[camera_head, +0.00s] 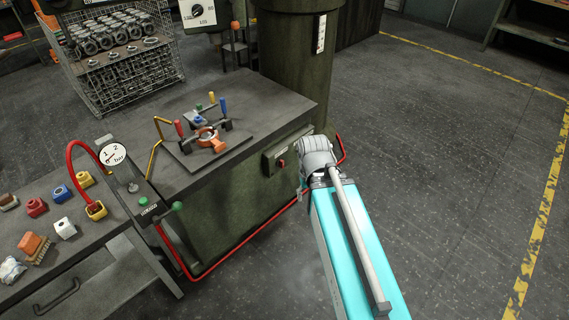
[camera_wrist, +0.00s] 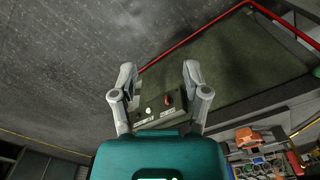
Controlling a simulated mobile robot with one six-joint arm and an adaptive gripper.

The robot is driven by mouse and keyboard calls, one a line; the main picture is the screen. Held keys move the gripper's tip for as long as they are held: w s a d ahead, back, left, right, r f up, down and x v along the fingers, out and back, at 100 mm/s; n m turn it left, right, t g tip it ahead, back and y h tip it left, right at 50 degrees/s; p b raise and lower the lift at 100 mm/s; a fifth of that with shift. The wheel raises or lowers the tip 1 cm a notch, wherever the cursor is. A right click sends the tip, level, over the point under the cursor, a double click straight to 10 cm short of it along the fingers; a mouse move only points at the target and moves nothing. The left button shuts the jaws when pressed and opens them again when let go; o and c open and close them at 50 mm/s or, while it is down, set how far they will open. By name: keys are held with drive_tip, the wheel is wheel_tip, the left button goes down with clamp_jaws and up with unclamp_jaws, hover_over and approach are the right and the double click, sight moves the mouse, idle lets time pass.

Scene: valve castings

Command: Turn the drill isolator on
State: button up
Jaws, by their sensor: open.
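The drill isolator is a red switch (camera_head: 281,163) on a dark grey control box (camera_head: 272,164) on the side of the green machine base. In the wrist view the red switch (camera_wrist: 168,100) sits on the box (camera_wrist: 158,119), with a white button (camera_wrist: 149,111) to its left and small labels below. My gripper (camera_wrist: 159,71) is open and empty, its two fingers spread to either side of the box in that view. The red switch lies between the fingers, nearer the right one, and nothing visibly touches it.
A red pipe (camera_head: 240,240) runs around the machine base. The drill's column (camera_head: 292,75) rises behind the worktable (camera_head: 250,98), which bears a clamped orange casting (camera_head: 209,138). A bench (camera_head: 85,250) with castings stands at left. The floor at right is clear.

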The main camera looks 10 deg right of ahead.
drive_tip(key=w+a+f+n+t+y+b, duration=0.2)
drive_tip(key=w+f+n+y+b, duration=0.1)
drive_tip(key=w+f+b, duration=0.75)
drive_tip(key=n+t+y+b, duration=0.45)
drive_tip(key=t+b, duration=0.45)
drive_tip(key=b, duration=1.9)
approach(283, 163)
drive_tip(key=shift+s+d+r+y, duration=0.15)
drive_tip(key=shift+s+d+r, duration=0.1)
drive_tip(key=shift+s+d, duration=0.35)
drive_tip(key=shift+s+d+r+y, duration=0.1)
drive_tip(key=shift+s+d+r, duration=0.1)
drive_tip(key=shift+s+d, duration=0.35)
drive_tip(key=shift+w+d, duration=0.1)
drive_tip(key=shift+w, duration=0.05)
drive_tip(key=shift+b+x, duration=2.4)
drive_tip(key=shift+x, duration=4.45)
